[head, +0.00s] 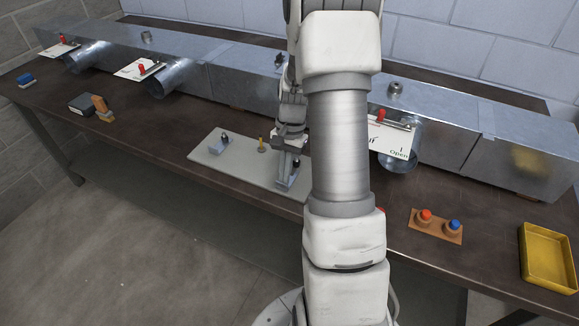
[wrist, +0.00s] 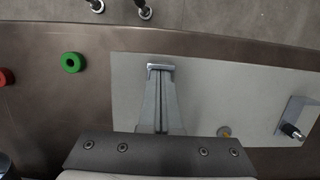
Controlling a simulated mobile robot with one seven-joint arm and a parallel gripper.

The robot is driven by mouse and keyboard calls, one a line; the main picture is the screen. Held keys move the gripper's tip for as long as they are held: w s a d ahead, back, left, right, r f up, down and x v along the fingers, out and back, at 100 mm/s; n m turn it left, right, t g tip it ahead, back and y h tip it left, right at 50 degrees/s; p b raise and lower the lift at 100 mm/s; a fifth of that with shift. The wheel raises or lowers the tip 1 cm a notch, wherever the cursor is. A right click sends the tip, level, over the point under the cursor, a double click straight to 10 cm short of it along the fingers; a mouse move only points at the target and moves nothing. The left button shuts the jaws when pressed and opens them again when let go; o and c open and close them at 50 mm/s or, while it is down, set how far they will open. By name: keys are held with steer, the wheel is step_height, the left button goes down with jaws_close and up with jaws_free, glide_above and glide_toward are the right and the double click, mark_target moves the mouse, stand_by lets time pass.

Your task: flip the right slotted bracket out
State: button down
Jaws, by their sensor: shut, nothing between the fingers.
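A pale grey plate (head: 245,172) lies on the bench, left of my arm in the head view. The right slotted bracket (head: 288,181) is a small grey metal piece near the plate's right end, partly covered by my gripper (head: 291,156). In the wrist view my fingers (wrist: 161,85) are shut with nothing between them; a grey metal edge shows at their tips, and I cannot tell whether they touch the bracket. The left bracket (head: 221,143) has a dark knob and also shows in the wrist view (wrist: 294,117). A yellow peg (head: 261,145) stands between the brackets.
A metal duct (head: 240,75) runs along the back. A wooden block with red and blue knobs (head: 436,226) and a yellow tray (head: 548,258) are at the right. A green ring (wrist: 71,62) lies beside the plate.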

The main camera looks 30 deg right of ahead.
steer(key=shift+s+a, duration=0.25)
steer(key=shift+a, duration=0.25)
steer(key=p+v, duration=0.3)
steer(key=v, duration=1.4)
steer(key=shift+w+d+r, duration=0.15)
steer(key=shift+w+d, duration=0.1)
steer(key=shift+d, duration=0.2)
steer(key=s+a+r+n+t+h+p, duration=0.1)
steer(key=s+a+r+n+t+p, duration=0.1)
steer(key=s+a+r+n, duration=0.4)
steer(key=s+a+r+n+t+h+p, duration=0.1)
steer(key=s+a+r+n+t, duration=0.3)
steer(key=a, duration=1)
steer(key=s+r+n+p, duration=0.1)
steer(key=s+r+n, duration=0.1)
steer(key=s+r, duration=0.2)
steer(key=shift+s+r+t, duration=0.2)
steer(key=shift+s+t, duration=0.2)
steer(key=shift+s, duration=1)
